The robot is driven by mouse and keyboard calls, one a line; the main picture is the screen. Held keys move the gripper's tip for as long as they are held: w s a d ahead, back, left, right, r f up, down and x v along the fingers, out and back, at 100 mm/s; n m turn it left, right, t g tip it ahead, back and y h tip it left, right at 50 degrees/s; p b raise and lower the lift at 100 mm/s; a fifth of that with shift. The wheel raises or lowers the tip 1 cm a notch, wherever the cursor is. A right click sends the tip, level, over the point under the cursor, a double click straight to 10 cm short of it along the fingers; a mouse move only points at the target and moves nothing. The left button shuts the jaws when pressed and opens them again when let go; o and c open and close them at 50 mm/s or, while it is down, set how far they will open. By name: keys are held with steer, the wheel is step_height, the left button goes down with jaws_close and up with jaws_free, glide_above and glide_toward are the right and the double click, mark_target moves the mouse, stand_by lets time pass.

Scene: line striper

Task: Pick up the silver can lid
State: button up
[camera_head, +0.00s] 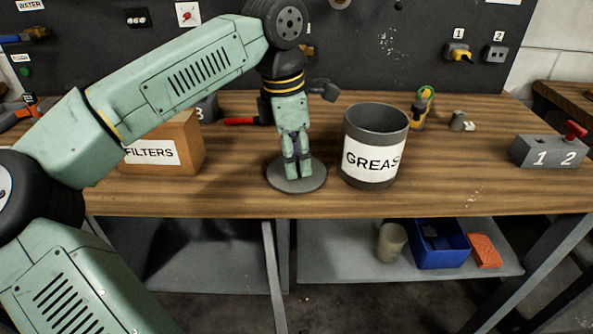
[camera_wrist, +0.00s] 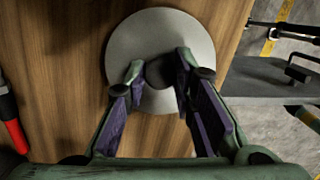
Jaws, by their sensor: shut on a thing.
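The silver can lid (camera_head: 278,181) is a flat grey disc at the front of the wooden workbench, left of the can. It also shows in the wrist view (camera_wrist: 195,35), with a dark round knob (camera_wrist: 160,72) at its middle. My gripper (camera_head: 297,170) points down over the lid, and its fingers (camera_wrist: 158,75) are shut on the knob. I cannot tell whether the lid touches the bench. The open grey can (camera_head: 375,150) labelled GREASE stands upright close to the right of the lid. My fingers hide part of the lid and knob.
A cardboard FILTERS box (camera_head: 180,145) stands left of the lid. A red-handled tool (camera_head: 242,121) lies behind. A grey switch box (camera_head: 548,151) sits at the bench's right. The bench (camera_head: 450,180) is clear between the can and the switch box.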

jaws_close()
